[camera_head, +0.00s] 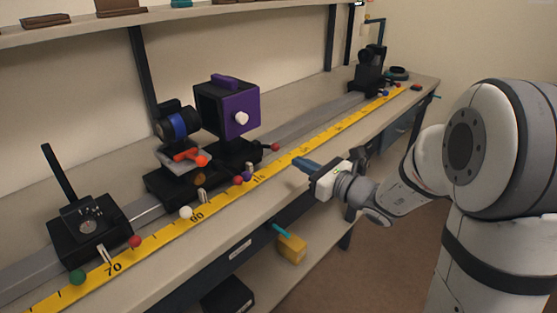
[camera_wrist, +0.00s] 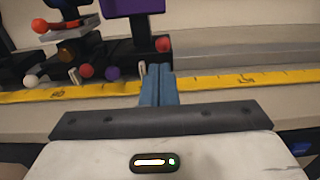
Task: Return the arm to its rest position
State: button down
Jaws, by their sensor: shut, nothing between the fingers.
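My gripper (camera_head: 299,162) is at the front edge of the bench (camera_head: 325,175), in front of the yellow measuring tape. In the wrist view its blue fingers (camera_wrist: 159,84) are together with nothing between them. My white arm reaches in from the right side of the head view. The fingertips overlap the yellow tape (camera_wrist: 215,83) in the wrist view; I cannot tell whether they touch anything.
A grey rail carries a purple box (camera_head: 240,112), a blue-ringed lens holder (camera_head: 178,124) and a black block with a dial (camera_head: 90,232). Several coloured balls line the tape (camera_head: 160,238). A yellow block (camera_head: 291,248) hangs below the bench edge. Open floor lies at the right.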

jog(key=s+r+n+g+h+p, duration=0.2)
jog(key=s+r+n+g+p, duration=0.3)
jog(key=s+n, duration=0.35)
jog(key=s+r+n+g+h+p, duration=0.25)
jog(key=s+n+g+p, duration=0.35)
jog(key=s, duration=0.4)
jog(key=s+d+r+n+t+h+p, duration=0.1)
jog(key=s+d+r+n+h+p, duration=0.2)
jog(key=d, duration=0.4)
jog(key=s+d+r+n+t+h+p, duration=0.1)
jog(key=s+d+r+n+h+p, duration=0.2)
jog(key=d+n+h+p, duration=0.3)
jog(key=shift+d+r+n+t+h, duration=0.35)
jog(key=shift+d+r+n, duration=0.3)
jog(key=shift+d+n, duration=0.3)
jog(key=shift+a, duration=0.1)
